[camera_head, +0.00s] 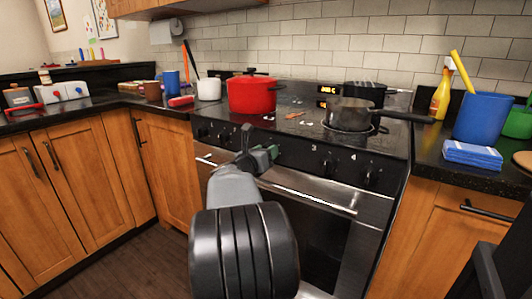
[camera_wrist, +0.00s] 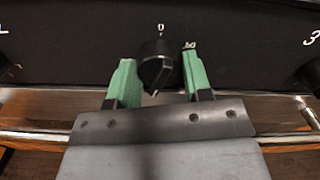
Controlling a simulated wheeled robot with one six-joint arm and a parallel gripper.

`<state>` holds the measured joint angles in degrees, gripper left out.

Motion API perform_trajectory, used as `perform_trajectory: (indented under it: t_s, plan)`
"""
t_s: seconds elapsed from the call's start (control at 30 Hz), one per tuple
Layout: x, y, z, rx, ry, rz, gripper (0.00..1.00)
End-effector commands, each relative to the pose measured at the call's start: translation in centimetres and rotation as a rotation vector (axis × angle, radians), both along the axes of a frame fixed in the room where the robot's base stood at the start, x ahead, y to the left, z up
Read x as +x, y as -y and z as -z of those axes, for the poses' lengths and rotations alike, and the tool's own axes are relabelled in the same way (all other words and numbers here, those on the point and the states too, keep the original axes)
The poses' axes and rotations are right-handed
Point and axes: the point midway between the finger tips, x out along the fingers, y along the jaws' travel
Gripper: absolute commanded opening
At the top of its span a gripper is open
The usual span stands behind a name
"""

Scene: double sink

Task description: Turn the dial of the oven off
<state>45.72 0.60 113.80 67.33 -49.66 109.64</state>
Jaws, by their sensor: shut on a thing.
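The oven (camera_head: 318,222) stands ahead with a black control panel and a row of dark dials along its front. My gripper (camera_head: 262,154) reaches to the middle of that panel. In the wrist view its two green fingertips (camera_wrist: 160,85) stand on either side of a round black dial (camera_wrist: 158,64) and are shut on it. A white "0" shows above the dial, and another white mark lies to its upper right. The dial's grip looks slanted, with its lower end toward the lower left. In the head view, my gripper hides this dial.
A red pot (camera_head: 252,95) and a grey saucepan (camera_head: 350,115) stand on the cooktop above. The oven's handle bar (camera_head: 310,197) runs below the panel. Other dials (camera_head: 371,176) sit to the right. A blue bin (camera_head: 482,117) and blue sponges (camera_head: 471,154) are on the right counter.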

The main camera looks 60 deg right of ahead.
Motion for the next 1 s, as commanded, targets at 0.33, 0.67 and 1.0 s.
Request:
perform_trajectory:
  t_s: [0.33,0.67,1.0]
  plan:
    - [-0.09,-0.01,-0.1,0.003,-0.332,0.0,0.22]
    - [-0.14,0.0,-0.24,0.006,-0.646,0.002,0.22]
    - [-0.17,0.0,-0.38,0.009,-0.969,0.0,0.22]
